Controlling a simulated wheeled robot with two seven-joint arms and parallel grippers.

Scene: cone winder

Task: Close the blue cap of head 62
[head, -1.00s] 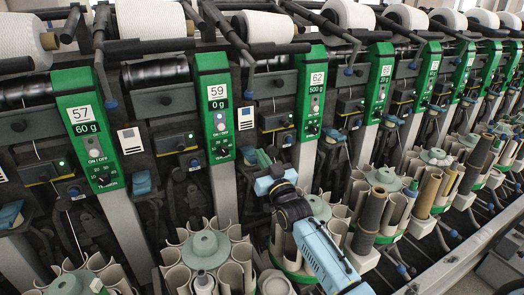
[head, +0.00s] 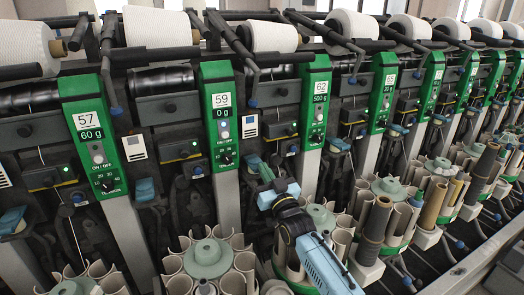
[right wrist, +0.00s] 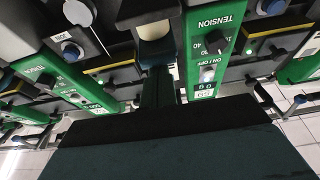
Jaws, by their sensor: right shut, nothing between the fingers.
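Head 62 has a green panel (head: 317,100) in the middle of the head view, showing 500 g. Its blue cap (head: 252,161) is low and left of that panel, partly behind my right gripper. My right gripper (head: 266,172) is shut and empty, close to the cap. The cap's exact tilt is unclear. My left gripper is not in view.
Head 59's green panel (head: 220,115) is just left of my gripper. Another blue cap (head: 145,191) sits left of that panel. Round magazines with paper tubes (head: 208,258) stand below, close to my right arm. White yarn cones (head: 268,37) line the top.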

